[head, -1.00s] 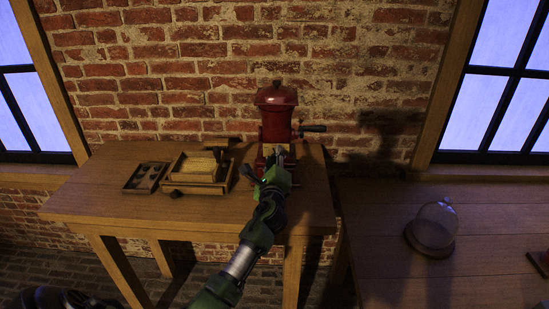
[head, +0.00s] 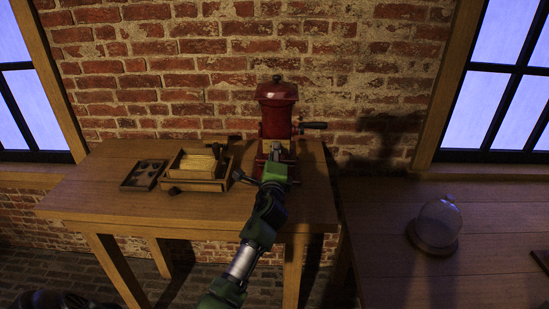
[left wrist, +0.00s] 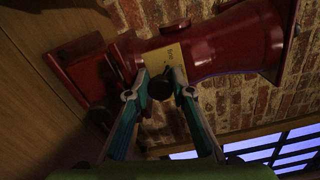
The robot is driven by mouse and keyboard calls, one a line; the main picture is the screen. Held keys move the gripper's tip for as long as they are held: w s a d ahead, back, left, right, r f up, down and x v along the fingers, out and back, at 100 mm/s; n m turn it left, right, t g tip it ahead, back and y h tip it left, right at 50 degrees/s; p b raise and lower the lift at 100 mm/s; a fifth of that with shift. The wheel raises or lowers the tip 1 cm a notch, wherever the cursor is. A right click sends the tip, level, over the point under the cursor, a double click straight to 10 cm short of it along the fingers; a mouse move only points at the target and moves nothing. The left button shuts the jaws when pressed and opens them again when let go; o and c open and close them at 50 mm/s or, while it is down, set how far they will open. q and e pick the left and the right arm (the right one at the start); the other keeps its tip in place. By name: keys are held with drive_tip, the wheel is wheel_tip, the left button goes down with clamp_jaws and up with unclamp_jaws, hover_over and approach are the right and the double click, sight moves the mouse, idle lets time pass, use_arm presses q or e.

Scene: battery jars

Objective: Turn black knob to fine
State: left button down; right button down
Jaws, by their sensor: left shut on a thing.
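A red grinder (head: 277,115) stands upright at the back of the wooden table. In the left wrist view its red body (left wrist: 235,45) lies sideways across the picture, with a pale yellowish plate (left wrist: 157,57) on it. The black knob (left wrist: 161,88) sits in front of this plate, between the fingers of my left gripper (left wrist: 160,82), which is shut on it. In the head view my left gripper (head: 277,155) reaches the front of the grinder and hides the knob. The plate's markings are too small to read. My right gripper is not in view.
A crank handle (head: 313,126) sticks out to the grinder's right. A wooden box (head: 205,186) and a dark tray (head: 143,176) lie on the table's left. A glass dome (head: 440,213) stands on the right table. The brick wall is close behind the grinder.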

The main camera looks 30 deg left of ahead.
use_arm(q)
drive_tip(key=shift+f+n+b, duration=0.15)
drive_tip(key=shift+n+b, duration=0.35)
drive_tip(key=shift+n, duration=0.8)
drive_tip(key=c, duration=2)
unclamp_jaws()
drive_tip(key=shift+c, duration=0.2)
drive_tip(key=shift+s+d, duration=0.1)
drive_tip(key=v, duration=1.1)
drive_tip(key=shift+s+d, duration=0.25)
drive_tip(key=shift+s, duration=0.1)
drive_tip(key=shift+f, duration=0.1)
